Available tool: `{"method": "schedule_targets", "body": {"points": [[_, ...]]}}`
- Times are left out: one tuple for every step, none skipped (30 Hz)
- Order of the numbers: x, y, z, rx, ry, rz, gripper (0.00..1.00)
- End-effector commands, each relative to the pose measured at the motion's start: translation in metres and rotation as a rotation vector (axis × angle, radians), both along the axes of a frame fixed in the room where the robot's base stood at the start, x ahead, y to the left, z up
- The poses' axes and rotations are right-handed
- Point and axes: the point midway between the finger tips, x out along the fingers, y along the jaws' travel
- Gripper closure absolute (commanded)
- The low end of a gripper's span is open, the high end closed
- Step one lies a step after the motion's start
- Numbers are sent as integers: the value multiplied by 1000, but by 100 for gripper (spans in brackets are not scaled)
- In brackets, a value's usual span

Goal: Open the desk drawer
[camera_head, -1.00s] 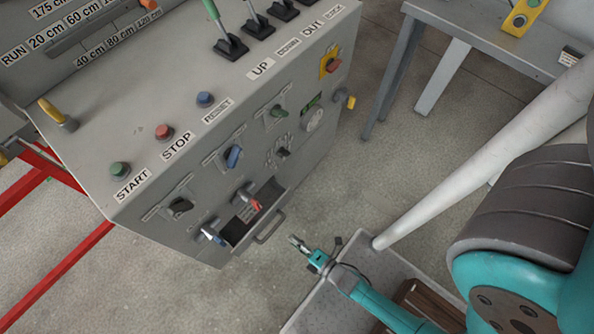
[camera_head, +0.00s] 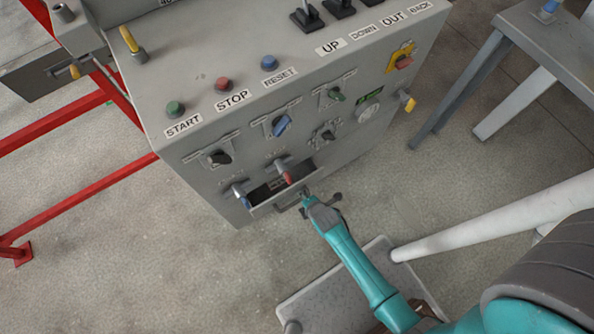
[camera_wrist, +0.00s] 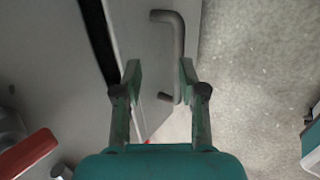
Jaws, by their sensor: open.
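The desk drawer (camera_head: 266,207) is in the lower front of the grey control desk and stands partly open, with a dark gap showing above its front. In the wrist view, the grey drawer front (camera_wrist: 145,60) lies left of its bar handle (camera_wrist: 178,45), and the dark gap is further left. My gripper (camera_wrist: 160,80) is open at the handle; the bar runs between its fingers, close to the right one. Whether a finger touches the bar is unclear. In the head view, my gripper (camera_head: 304,194) is at the drawer front and partly covers the handle.
Red (camera_head: 287,172) and blue (camera_head: 240,194) levers project just above the drawer. The control desk (camera_head: 190,100) carries buttons and knobs. A grey table (camera_head: 520,45) stands at the right, and red frame bars (camera_head: 75,195) at the left. Floor in front is partly clear.

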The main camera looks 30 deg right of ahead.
Motion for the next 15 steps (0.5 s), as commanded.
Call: {"method": "schedule_targets", "body": {"points": [[8, 2, 6, 4, 44, 2, 59], [9, 3, 8, 8, 78, 3, 59], [11, 5, 12, 12, 121, 6, 59], [12, 7, 15, 16, 155, 9, 59], [13, 9, 18, 21, 188, 12, 59], [14, 11, 23, 25, 231, 17, 59], [14, 13, 27, 28, 262, 21, 59], [14, 15, 31, 32, 291, 24, 59], [13, 17, 35, 37, 328, 30, 59], [13, 19, 39, 41, 352, 33, 59], [12, 21, 42, 44, 375, 38, 59], [11, 22, 46, 46, 402, 42, 59], [10, 23, 48, 48, 420, 45, 59], [9, 24, 50, 50, 435, 48, 59], [8, 25, 53, 51, 451, 52, 59]]}}
